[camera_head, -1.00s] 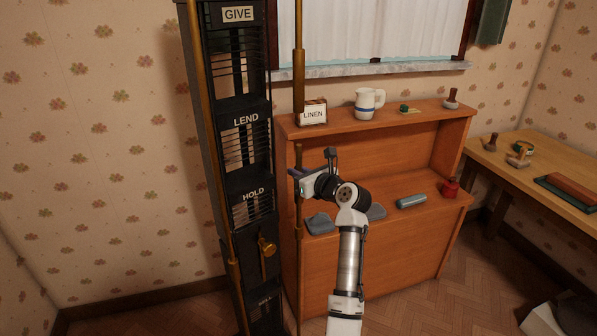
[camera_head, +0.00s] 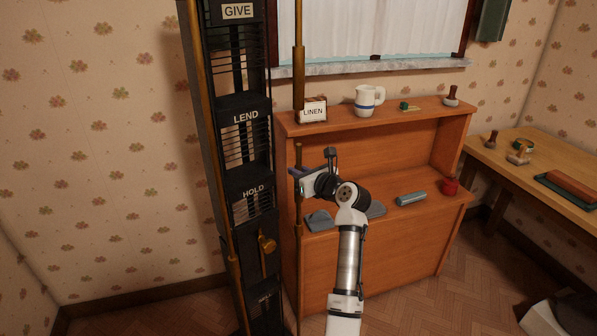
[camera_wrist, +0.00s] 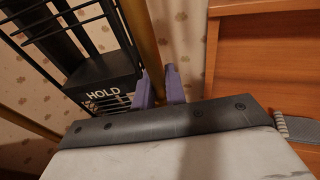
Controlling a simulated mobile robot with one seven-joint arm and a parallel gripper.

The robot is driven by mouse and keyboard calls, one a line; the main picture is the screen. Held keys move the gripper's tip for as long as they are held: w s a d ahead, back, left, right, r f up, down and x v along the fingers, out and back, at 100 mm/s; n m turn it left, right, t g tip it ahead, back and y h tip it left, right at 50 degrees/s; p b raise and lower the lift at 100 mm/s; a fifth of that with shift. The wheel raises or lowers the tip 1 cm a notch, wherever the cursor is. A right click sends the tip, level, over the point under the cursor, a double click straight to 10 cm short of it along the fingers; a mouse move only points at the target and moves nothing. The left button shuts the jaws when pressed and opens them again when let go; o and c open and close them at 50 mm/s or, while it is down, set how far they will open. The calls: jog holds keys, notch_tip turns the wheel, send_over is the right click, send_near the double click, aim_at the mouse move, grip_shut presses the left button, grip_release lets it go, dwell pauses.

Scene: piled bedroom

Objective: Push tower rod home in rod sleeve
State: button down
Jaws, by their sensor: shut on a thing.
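The tower rod (camera_head: 298,215) is a thin, dark brass rod standing upright beside the black tower, in front of the cabinet's left edge. Above it hangs a thicker brass tube (camera_head: 299,80), which looks like the rod sleeve. In the head view a gap shows between the tube's lower end and the rod's top. My gripper (camera_head: 294,172) is shut on the rod a little below its top. In the wrist view my purple fingers (camera_wrist: 160,88) are at a brass rod (camera_wrist: 143,35) beside the HOLD panel. The exact contact is partly hidden.
The black tower (camera_head: 238,105) with GIVE, LEND and HOLD panels stands close left. The wooden cabinet (camera_head: 380,255) is close right, bearing a LINEN box (camera_head: 313,113), a mug (camera_head: 366,100) and a red pot (camera_head: 450,187). A desk (camera_head: 480,160) stands far right.

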jog(key=shift+f, duration=0.25)
jog(key=c, duration=1.4)
grip_release()
jog(key=shift+f, duration=0.1)
jog(key=o, duration=1.4)
